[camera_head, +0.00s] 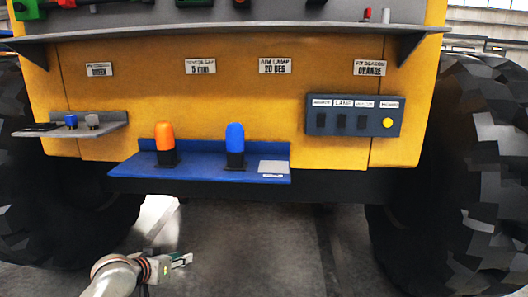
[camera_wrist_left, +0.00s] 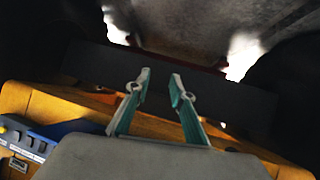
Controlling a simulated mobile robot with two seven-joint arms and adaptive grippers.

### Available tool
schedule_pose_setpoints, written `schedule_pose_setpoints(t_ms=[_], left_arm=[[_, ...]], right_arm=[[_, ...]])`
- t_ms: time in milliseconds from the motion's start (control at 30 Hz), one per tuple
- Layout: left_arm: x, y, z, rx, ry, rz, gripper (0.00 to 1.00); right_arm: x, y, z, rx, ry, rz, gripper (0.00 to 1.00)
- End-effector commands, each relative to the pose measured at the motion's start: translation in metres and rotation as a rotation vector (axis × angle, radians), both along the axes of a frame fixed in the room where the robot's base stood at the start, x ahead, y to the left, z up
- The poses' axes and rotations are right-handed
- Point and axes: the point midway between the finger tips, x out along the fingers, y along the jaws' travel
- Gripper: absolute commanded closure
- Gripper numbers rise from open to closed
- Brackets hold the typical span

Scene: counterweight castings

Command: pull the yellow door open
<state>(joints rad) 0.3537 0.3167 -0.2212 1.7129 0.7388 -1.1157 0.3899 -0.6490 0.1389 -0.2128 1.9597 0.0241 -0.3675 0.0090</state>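The yellow front panel (camera_head: 240,100) of the machine fills the middle of the head view. Thin upright seams mark it near its left and right ends, and it looks closed. I cannot make out a handle on it. My left gripper (camera_head: 185,260) is low in front of the machine, below the blue shelf and apart from the panel. In the left wrist view its two green fingers (camera_wrist_left: 160,78) stand apart with nothing between them. Yellow surface (camera_wrist_left: 50,103) also shows behind the fingers there. My right gripper is not in view.
A blue shelf (camera_head: 125,172) juts out with an orange beacon (camera_head: 165,140) and a blue beacon (camera_head: 235,140). A grey switch box (camera_head: 325,120) is at right, a small grey shelf (camera_head: 55,132) at left. Large tyres (camera_head: 475,160) flank the panel. Floor below is open.

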Motion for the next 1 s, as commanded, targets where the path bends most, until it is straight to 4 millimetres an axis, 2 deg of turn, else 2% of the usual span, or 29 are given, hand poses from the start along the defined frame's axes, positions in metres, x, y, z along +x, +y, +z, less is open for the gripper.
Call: schedule_pose_setpoints(t_ms=[33,200,267,400,500,600,733,833,1000], left_arm=[[-0.02,-0.006,-0.03,0.006,0.012,-0.002,0.77],[-0.085,-0.019,-0.104,0.046,0.012,-0.008,0.77],[-0.111,-0.023,-0.126,0.063,0.011,-0.011,0.77],[-0.176,-0.032,-0.169,0.102,0.007,-0.022,0.77],[-0.224,-0.038,-0.192,0.132,0.003,-0.034,0.77],[-0.271,-0.044,-0.207,0.162,-0.001,-0.046,0.77],[-0.318,-0.049,-0.217,0.195,-0.01,-0.062,0.77],[-0.341,-0.052,-0.22,0.213,-0.014,-0.071,0.77],[-0.355,-0.053,-0.22,0.223,-0.019,-0.077,0.77]], right_arm=[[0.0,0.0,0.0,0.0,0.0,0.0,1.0],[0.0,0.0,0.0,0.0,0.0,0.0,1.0],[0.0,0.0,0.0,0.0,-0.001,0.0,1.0],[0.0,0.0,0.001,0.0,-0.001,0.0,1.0],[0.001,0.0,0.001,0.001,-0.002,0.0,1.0],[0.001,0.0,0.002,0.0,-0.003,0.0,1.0],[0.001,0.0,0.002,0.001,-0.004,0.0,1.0],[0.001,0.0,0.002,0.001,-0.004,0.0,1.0],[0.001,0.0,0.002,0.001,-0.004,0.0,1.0]])
